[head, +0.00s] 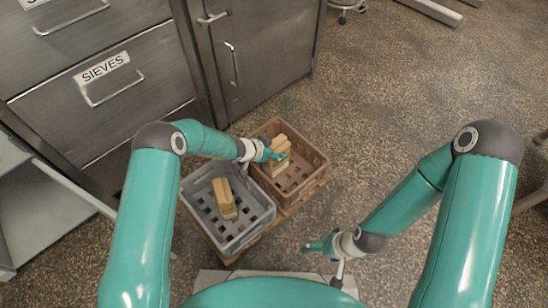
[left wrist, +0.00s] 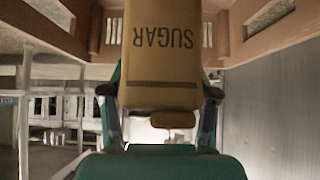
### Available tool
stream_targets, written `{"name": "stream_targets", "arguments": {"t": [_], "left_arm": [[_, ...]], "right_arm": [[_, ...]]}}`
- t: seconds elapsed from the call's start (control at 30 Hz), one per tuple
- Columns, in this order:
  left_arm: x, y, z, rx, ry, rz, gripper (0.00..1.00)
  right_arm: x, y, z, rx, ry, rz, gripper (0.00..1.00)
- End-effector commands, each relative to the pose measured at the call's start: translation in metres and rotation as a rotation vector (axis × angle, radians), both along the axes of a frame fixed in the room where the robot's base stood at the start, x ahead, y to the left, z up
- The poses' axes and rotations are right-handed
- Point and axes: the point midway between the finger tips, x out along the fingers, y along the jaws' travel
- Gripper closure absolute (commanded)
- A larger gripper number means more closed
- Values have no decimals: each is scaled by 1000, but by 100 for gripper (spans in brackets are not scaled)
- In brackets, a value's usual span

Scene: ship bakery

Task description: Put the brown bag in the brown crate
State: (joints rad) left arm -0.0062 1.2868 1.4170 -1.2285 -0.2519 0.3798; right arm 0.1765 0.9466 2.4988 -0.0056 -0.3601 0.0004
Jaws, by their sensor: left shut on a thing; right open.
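A brown bag (head: 281,153) is held by my left gripper (head: 270,154) over or inside the brown crate (head: 316,160), at its far left part. I cannot tell whether it touches the crate floor. In the left wrist view the bag (left wrist: 163,60) shows the word SUGAR upside down, between the two fingers of my left gripper (left wrist: 160,105), with the brown crate walls (left wrist: 262,42) around it. My right gripper (head: 318,246) is open and empty, low over the floor, to the right of and nearer than the crates.
A grey crate (head: 262,222) stands beside the brown crate on the left, with another brown bag (head: 224,196) in it. Metal drawers labelled SIEVES (head: 105,85) and a cabinet (head: 260,50) stand behind.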

Motion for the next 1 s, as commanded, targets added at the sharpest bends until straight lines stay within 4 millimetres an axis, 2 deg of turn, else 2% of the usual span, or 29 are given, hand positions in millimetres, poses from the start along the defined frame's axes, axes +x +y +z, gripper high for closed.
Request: {"name": "stream_targets", "arguments": {"t": [0.2,0.57,0.6,0.73,0.77,1.0], "left_arm": [[1,0,-31,-1,-1,1,100],[1,0,-34,-2,-3,1,100],[-1,0,-37,0,2,0,38],[-1,0,-36,0,2,0,17],[-1,0,-36,0,2,0,15],[-1,0,-36,0,2,0,15]], "right_arm": [[0,0,-16,0,0,0,15],[0,0,-16,0,0,0,15],[0,0,-17,0,0,0,15],[0,0,-16,0,0,0,15],[0,0,-16,0,0,0,15],[0,0,-16,0,0,0,15]]}}
